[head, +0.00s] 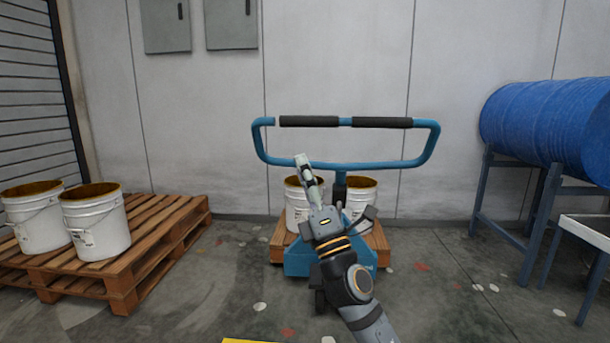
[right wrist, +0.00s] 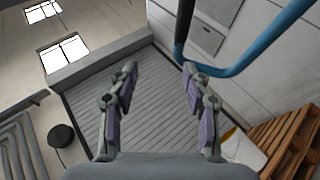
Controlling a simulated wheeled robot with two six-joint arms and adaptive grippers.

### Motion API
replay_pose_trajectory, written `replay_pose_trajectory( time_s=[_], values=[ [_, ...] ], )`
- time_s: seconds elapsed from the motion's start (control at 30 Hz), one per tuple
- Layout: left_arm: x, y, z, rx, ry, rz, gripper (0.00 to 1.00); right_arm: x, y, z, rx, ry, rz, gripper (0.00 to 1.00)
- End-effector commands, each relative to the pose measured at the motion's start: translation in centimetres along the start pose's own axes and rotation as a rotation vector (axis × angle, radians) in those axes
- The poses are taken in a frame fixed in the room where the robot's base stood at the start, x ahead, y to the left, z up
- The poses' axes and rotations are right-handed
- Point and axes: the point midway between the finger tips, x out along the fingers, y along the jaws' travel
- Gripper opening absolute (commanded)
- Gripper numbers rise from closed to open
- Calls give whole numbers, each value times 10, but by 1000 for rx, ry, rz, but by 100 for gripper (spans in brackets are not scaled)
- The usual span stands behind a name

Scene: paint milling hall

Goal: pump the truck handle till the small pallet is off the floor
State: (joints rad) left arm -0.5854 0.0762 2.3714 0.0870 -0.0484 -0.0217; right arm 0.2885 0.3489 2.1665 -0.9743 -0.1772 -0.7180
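The pallet truck's blue handle (head: 345,165) is a wide loop with two black grips (head: 310,121) along its top bar. The handle stands upright above the blue truck body (head: 300,262). The small wooden pallet (head: 280,240) is at the truck, partly hidden by it and my arm; I cannot tell its height off the floor. My right gripper (head: 304,172) is in front of the handle's lower bar. In the right wrist view my right gripper (right wrist: 160,82) is open and empty, with the blue bar (right wrist: 262,48) beyond its right finger. My left gripper is not in view.
Two white buckets (head: 295,205) stand on the small pallet. A larger pallet (head: 150,262) with two open buckets (head: 97,225) is at left. A blue drum (head: 550,122) on a steel stand (head: 478,200) is at right. Floor on both sides of the truck is clear.

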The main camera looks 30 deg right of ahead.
Motion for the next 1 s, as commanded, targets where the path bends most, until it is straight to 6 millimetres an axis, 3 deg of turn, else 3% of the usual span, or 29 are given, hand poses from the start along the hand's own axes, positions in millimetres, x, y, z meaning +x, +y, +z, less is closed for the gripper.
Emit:
replay_pose_trajectory(
  time_s=[0.37, 0.57, 0.8, 1.0],
  values=[
    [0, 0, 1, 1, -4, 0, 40, -8, -1, 0, -4, 0, -3, 49],
    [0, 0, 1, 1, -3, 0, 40, -40, -2, -1, -8, 4, -6, 49],
    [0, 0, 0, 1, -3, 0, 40, -93, -1, -1, -7, 7, -4, 49],
    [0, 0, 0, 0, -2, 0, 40, -116, 0, -1, -2, 3, -1, 49]
  ],
)
